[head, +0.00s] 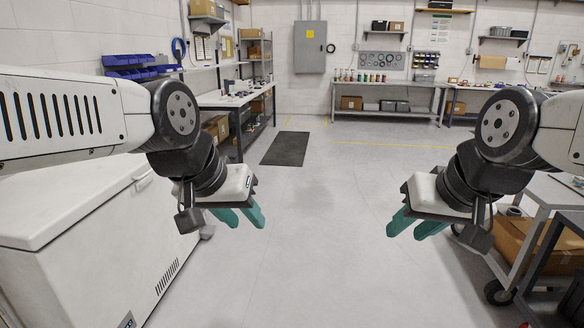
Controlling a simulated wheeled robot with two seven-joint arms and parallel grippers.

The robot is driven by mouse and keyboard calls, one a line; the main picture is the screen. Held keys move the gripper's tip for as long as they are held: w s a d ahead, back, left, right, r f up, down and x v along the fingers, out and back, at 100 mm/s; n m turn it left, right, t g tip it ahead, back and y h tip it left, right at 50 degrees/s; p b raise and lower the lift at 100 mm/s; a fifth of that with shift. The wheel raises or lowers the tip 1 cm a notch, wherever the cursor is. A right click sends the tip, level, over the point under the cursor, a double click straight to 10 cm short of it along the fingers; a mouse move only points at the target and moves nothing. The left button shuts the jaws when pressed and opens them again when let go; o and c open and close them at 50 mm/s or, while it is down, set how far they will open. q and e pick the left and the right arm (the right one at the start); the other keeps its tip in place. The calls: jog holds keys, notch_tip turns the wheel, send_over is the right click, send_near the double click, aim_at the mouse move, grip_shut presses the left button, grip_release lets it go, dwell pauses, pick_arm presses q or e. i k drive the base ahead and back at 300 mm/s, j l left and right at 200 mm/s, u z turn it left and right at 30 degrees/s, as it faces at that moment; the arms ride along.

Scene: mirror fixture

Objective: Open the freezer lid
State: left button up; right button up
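A white chest freezer (108,262) stands at the lower left, partly cut off by the picture's edge. Its lid (62,200) lies flat and shut, and my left arm hides part of it. A small handle (143,178) shows at the lid's edge, near the right rear corner. My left gripper (240,218) has teal fingers spread apart and empty, over the floor to the right of the freezer. My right gripper (412,230) is also open and empty, over the floor at the right, well away from the freezer.
A wheeled cart (545,192) with a cardboard box (520,240) stands at the right. Workbenches (385,85) line the back wall, and another bench (228,100) stands behind the freezer. A dark mat (286,149) lies on the floor. The middle floor is clear.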

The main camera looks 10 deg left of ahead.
aim_at(38, 206)
jog(key=i+l+u, duration=0.1)
jog(key=i+u, duration=0.3)
jog(key=i, duration=0.15)
jog(key=i+l+u, duration=0.8)
jog(key=i, duration=0.2)
jog(key=i+l+u, duration=0.45)
jog(key=l+u, duration=0.15)
jog(key=i+l+u, duration=0.15)
jog(key=l+u, duration=0.15)
jog(key=i+l+u, duration=0.1)
jog(key=l+u, duration=0.2)
jog(key=l, duration=0.2)
jog(key=l+u, duration=0.3)
jog(key=l, duration=0.15)
jog(key=i+l+u, duration=0.1)
jog(key=l+u, duration=0.2)
jog(key=l, duration=0.15)
